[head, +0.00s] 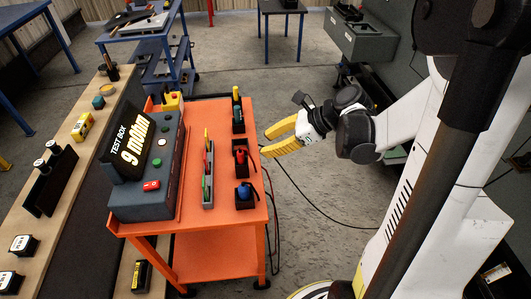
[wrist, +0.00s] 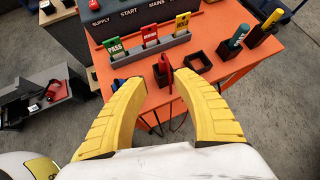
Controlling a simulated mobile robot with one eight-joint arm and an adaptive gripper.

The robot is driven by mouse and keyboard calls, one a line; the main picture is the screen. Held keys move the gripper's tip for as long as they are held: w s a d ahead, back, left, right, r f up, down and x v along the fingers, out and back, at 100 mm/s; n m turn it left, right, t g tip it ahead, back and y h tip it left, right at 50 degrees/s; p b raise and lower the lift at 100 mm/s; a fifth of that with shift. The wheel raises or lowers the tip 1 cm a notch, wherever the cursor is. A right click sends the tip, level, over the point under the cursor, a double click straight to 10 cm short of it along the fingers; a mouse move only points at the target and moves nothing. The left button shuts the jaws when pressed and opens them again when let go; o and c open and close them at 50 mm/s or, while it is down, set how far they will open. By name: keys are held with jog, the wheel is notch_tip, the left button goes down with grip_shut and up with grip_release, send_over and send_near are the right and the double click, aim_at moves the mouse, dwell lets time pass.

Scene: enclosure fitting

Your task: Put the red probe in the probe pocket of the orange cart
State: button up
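The red probe (head: 240,155) is upright at the right side of the orange cart (head: 215,257). It also shows in the wrist view (wrist: 164,66), just beyond the gap between my fingertips. It stands at a dark square pocket; I cannot tell how deep it sits in it. Beside it in the wrist view is an empty dark square pocket (wrist: 199,64). I cannot tell which pocket is the probe pocket. My gripper (head: 264,143) is open, its yellow fingers apart and empty. It is just off the cart's right edge, pointing towards the probe, not visibly touching it.
A blue item (head: 244,191) stands in a holder near the front. Teal and yellow tools (wrist: 238,38) stand in holders at the far end. A grey rack (wrist: 150,51) holds green, red and yellow tags. The test box (head: 148,160) fills the cart's left side.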

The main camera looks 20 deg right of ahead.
jog(key=s+a+r+n+h, duration=0.3)
jog(key=s+n, duration=0.3)
jog(key=n, duration=0.6)
jog(key=s+a+r+n+h, duration=0.3)
jog(key=s+n, duration=0.4)
jog(key=n, duration=0.5)
jog(key=shift+s+a+r+t+h, duration=0.15)
jog(key=shift+a+r+t+h, duration=0.1)
jog(key=shift+r+t+h, duration=0.35)
jog(key=shift+f, duration=0.15)
